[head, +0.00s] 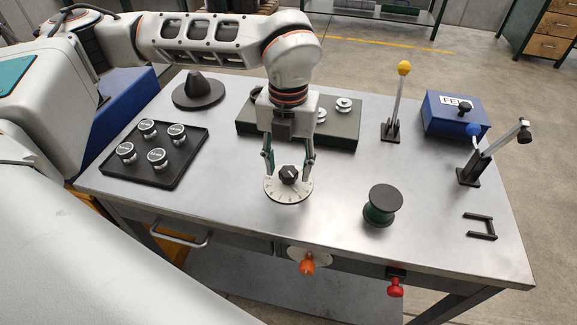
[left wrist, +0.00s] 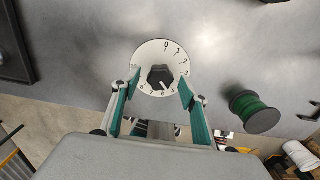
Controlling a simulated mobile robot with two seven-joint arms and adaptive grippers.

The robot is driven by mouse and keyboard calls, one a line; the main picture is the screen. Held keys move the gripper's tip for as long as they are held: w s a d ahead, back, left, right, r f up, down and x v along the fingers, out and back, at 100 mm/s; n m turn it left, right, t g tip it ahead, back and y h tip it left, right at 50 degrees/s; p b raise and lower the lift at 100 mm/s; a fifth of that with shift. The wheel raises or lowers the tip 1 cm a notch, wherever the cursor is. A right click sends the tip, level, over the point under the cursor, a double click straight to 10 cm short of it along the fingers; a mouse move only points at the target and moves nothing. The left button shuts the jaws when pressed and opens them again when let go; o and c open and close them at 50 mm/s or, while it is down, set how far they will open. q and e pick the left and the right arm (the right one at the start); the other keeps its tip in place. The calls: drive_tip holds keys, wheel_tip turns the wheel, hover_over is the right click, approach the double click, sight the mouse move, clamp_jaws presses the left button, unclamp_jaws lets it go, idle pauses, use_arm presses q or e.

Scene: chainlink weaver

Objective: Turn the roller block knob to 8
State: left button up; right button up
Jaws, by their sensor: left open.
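A black knob (head: 289,175) sits on a round white numbered dial (head: 287,192) on the table, in front of the dark green roller block (head: 346,128). In the left wrist view the knob (left wrist: 160,78) and dial (left wrist: 147,54) are seen from above. The knob's white mark points down and slightly right, among the lower numbers; the exact number is too small to read. My left gripper (head: 288,166) points down over the dial, open, its fingers (left wrist: 161,88) on either side of the knob with gaps to it. My right gripper is out of view.
A black tray (head: 191,167) with several rollers lies left, a dark cone (head: 198,92) behind it. A green spool (head: 382,205) stands right of the dial. Orange (head: 307,266) and red (head: 395,288) knobs stick out from the front edge. A blue box (head: 455,115) stands back right.

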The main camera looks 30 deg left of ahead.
use_arm(q)
drive_tip(key=shift+f, duration=0.4)
drive_tip(key=c, duration=1.1)
